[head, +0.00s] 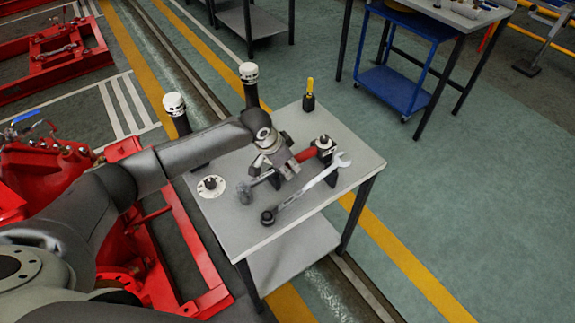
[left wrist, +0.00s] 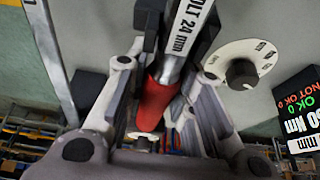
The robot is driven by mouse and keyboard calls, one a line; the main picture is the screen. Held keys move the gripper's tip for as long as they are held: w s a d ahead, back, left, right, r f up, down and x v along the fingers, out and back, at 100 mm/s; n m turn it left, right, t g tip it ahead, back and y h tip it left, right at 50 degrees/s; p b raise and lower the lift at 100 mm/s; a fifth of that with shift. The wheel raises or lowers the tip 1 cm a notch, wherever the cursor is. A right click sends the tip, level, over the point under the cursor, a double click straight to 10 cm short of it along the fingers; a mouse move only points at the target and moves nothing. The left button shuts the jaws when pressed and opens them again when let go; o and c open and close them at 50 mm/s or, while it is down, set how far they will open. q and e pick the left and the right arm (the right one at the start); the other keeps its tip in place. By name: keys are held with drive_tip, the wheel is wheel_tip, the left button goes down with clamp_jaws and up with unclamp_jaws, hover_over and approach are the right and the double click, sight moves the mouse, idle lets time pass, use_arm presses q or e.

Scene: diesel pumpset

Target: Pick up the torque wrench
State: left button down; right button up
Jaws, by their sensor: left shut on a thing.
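The torque wrench, with a red handle (head: 306,154) and a grey metal head end (head: 246,193), lies over the small grey table (head: 235,221). My left gripper (head: 281,168) is at it, shut on it, and hides its middle. In the left wrist view the red handle (left wrist: 154,103) is between the fingers of my left gripper (left wrist: 163,78). I cannot tell whether the wrench is clear of its support. My right gripper is not in view.
An open-end spanner (head: 318,181) lies close in front. A round white dial (head: 211,186) and a yellow-topped tool (head: 309,96) are also on the table. Red machinery (head: 180,250) stands at the left, a blue cart (head: 392,88) at the back right. Floor at right is clear.

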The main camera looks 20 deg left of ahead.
use_arm(q)
drive_tip(key=shift+w+r, duration=0.1)
drive_tip(key=shift+r, duration=0.05)
drive_tip(key=shift+r, duration=0.4)
wheel_tip(320, 180, up, 2)
drive_tip(key=shift+r+b, duration=0.1)
drive_tip(key=shift+b, duration=0.45)
drive_tip(key=s+r, duration=0.1)
drive_tip(key=r, duration=0.1)
drive_tip(key=s+a+r, duration=0.1)
drive_tip(key=s+r, duration=0.1)
drive_tip(key=s+a+r, duration=0.1)
drive_tip(key=r, duration=0.1)
drive_tip(key=shift+s, duration=0.35)
drive_tip(key=s+a+r+b, duration=0.1)
drive_tip(key=s+a+r, duration=0.2)
drive_tip(key=s, duration=0.5)
drive_tip(key=shift+s+a+r, duration=0.15)
drive_tip(key=shift+s+r, duration=0.05)
drive_tip(key=shift+r, duration=0.25)
